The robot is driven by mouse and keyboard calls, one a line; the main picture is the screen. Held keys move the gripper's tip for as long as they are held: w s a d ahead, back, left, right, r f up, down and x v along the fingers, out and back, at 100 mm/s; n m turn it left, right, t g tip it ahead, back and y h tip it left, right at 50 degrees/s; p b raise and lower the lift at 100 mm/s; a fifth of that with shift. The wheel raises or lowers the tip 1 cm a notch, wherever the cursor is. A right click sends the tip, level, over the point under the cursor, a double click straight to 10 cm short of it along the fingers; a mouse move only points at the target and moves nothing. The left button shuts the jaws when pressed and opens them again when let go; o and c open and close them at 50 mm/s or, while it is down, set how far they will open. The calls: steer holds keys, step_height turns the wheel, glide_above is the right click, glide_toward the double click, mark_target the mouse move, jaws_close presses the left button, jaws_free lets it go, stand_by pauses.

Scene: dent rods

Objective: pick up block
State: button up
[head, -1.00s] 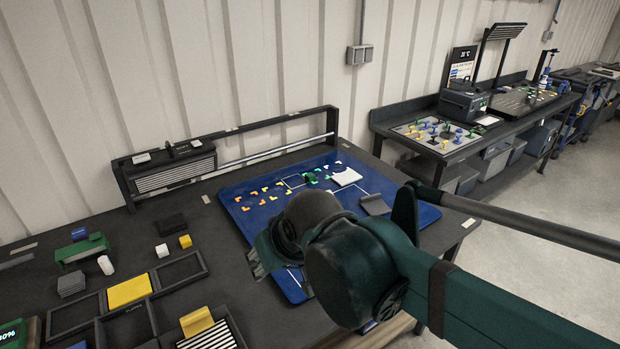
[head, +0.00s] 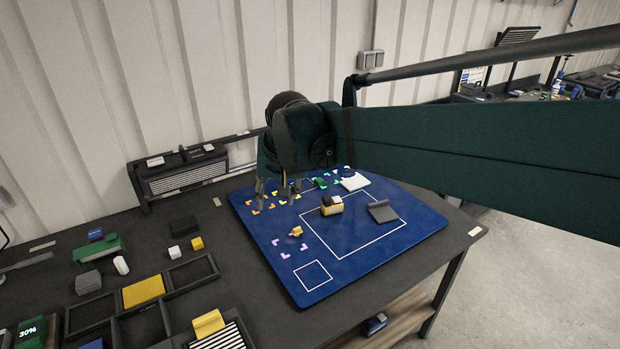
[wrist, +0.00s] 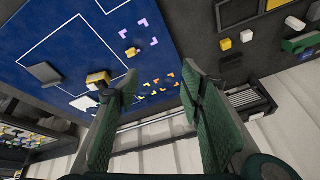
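My gripper (head: 277,192) hangs open above the far left part of the blue board (head: 330,278). Its two green fingers (wrist: 157,98) stand wide apart in the wrist view, with nothing between them. A yellow and black block (head: 332,206) lies on the board, right of the gripper; it also shows in the wrist view (wrist: 98,78). A smaller yellow block (head: 296,231) lies near the purple corner marks, also in the wrist view (wrist: 132,52). A yellow cube (head: 197,243) and a white cube (head: 175,252) sit on the dark table left of the board. Which block is meant is unclear.
A grey piece (head: 383,211) and a white piece (head: 355,182) lie on the board. Black trays (head: 189,274), a green piece (head: 98,249) and a white cylinder (head: 121,265) are at left. A slatted unit (head: 178,177) stands by the wall. The board's front is clear.

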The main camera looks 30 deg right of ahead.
steer(key=w+d+r+m+g+p, duration=0.1)
steer(key=w+d+m+p, duration=0.2)
steer(key=w+d, duration=0.6)
steer(key=m+g+p, duration=0.4)
steer(key=m+p, duration=0.3)
steer(key=m, duration=0.2)
glide_above(317, 181)
step_height(317, 181, down, 18)
steer(key=shift+w+d+f+y, duration=0.1)
steer(key=shift+d+f+y, duration=0.1)
steer(key=shift+f+y, duration=0.1)
steer(key=shift+f, duration=0.1)
steer(key=shift+f, duration=1.15)
steer(key=shift+f, duration=0.15)
